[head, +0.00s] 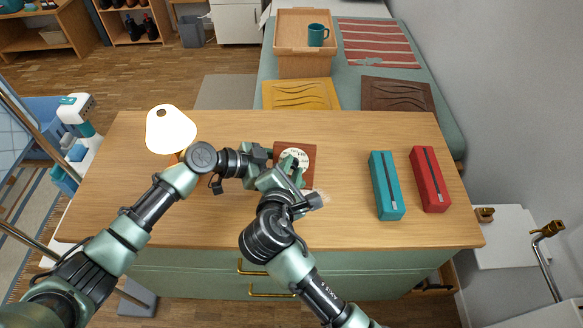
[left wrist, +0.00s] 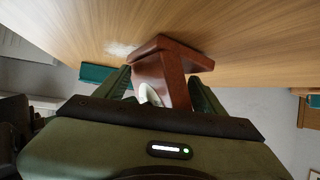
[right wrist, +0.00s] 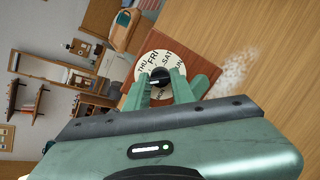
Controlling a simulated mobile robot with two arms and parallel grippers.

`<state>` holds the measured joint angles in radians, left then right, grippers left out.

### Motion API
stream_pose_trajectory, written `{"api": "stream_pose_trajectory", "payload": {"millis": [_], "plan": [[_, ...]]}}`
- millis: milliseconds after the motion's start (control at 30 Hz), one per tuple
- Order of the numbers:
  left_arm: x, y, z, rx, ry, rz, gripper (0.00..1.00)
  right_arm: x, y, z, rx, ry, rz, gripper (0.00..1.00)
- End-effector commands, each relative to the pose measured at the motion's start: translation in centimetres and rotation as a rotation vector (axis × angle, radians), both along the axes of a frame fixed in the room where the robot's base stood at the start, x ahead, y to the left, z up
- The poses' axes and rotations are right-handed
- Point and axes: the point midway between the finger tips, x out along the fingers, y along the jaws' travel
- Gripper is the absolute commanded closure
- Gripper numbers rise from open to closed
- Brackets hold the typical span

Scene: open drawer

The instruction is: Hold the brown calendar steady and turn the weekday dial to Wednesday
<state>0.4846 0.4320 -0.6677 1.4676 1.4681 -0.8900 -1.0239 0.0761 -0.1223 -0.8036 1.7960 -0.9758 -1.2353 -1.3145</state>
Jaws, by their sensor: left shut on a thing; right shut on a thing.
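The brown calendar (head: 309,150) stands on the wooden table in the head view, partly covered by my grippers. In the left wrist view the calendar (left wrist: 176,76) is between the fingers of my left gripper (left wrist: 163,88), which is shut on it from the side. The round white weekday dial (right wrist: 148,63) is on the calendar's face in the right wrist view. My right gripper (right wrist: 159,80) is shut on the dial's dark central knob (right wrist: 160,75). I cannot tell which day is set.
A white-shaded lamp (head: 171,131) stands at the table's left. A teal case (head: 386,186) and a red case (head: 429,179) lie to the right.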

Motion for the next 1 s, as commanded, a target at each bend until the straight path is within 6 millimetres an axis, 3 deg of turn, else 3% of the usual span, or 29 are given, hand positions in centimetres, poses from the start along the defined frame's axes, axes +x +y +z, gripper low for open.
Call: {"api": "stream_pose_trajectory", "payload": {"millis": [233, 267, 300, 667, 767, 1000], "plan": [[-0.3, -0.1, -0.5, 0.007, 0.005, -0.004, 0.53, 0.0, 0.2, 0.2, 0.003, -0.005, 0.005, 1.00], [-0.3, -0.1, -0.5, 0.007, 0.005, -0.004, 0.53, 0.0, 0.2, 0.2, 0.003, -0.005, 0.005, 0.68], [-0.3, -0.1, -0.5, 0.007, 0.005, -0.004, 0.53, 0.0, 0.2, 0.1, 0.002, -0.004, 0.005, 0.67], [-0.2, 0.0, -0.5, 0.007, 0.005, -0.004, 0.53, -0.4, 0.2, 0.2, 0.001, -0.001, 0.003, 0.67], [-0.2, 0.0, -0.5, 0.007, 0.004, -0.004, 0.53, -1.5, 0.4, 0.6, 0.002, -0.001, 0.004, 0.67], [-0.2, 0.0, -0.5, 0.007, 0.004, -0.004, 0.53, -6.0, 1.3, 2.7, 0.003, -0.001, 0.005, 0.67]]}}
